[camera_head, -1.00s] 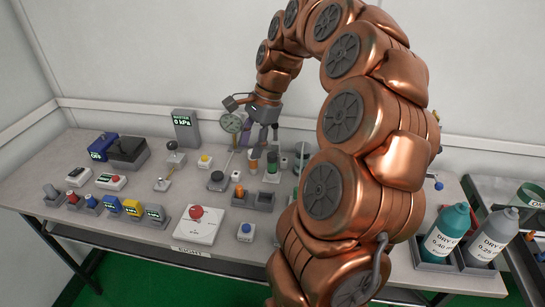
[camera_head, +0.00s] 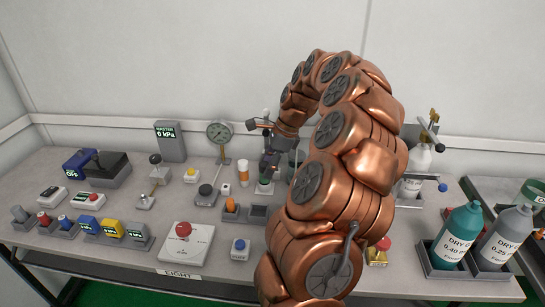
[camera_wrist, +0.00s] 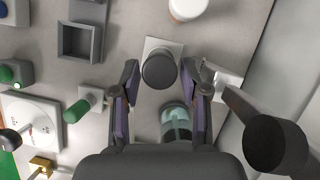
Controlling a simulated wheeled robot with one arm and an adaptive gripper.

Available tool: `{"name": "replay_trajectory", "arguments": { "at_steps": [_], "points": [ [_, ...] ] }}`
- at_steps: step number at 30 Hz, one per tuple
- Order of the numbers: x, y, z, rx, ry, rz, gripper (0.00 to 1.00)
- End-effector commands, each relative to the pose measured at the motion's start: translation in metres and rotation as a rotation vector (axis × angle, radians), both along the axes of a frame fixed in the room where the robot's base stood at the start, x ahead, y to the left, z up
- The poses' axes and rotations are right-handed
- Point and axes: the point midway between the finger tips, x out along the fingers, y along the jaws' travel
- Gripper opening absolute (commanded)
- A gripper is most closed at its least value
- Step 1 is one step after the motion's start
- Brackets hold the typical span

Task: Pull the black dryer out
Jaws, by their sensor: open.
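A round black-topped piece (camera_wrist: 158,70) stands on a pale square plate in the wrist view, just ahead of and between my fingertips. It may be the black dryer; no label shows. My gripper (camera_wrist: 165,85) is open, with one finger on each side and no visible grip on anything. A clear tube with teal inside (camera_wrist: 176,122) shows nearer my palm. In the head view my gripper (camera_head: 268,163) points down over the back middle of the bench, above a green piece (camera_head: 265,184) on a white base. My arm hides part of this area.
A dark cylinder (camera_wrist: 275,145) stands right of my gripper in the wrist view, and a green knob (camera_wrist: 86,103) is at left. A gauge (camera_head: 219,132) and an orange-white cylinder (camera_head: 243,172) stand close by. Dry bottles (camera_head: 458,238) sit at the right.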

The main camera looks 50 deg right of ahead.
Motion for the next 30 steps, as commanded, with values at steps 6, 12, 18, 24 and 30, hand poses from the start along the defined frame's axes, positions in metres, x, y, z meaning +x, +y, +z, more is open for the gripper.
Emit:
{"name": "replay_trajectory", "arguments": {
  "at_steps": [6, 12, 18, 24, 30],
  "points": [
    [0.006, 0.008, -0.022, 0.002, 0.0, 0.002, 0.45],
    [0.007, 0.008, -0.025, -0.001, -0.002, 0.0, 0.45],
    [0.007, 0.008, -0.025, -0.001, -0.002, 0.0, 0.35],
    [0.007, 0.008, -0.025, 0.0, -0.002, 0.001, 0.15],
    [0.007, 0.008, -0.025, 0.0, -0.002, 0.001, 0.29]
  ]
}}
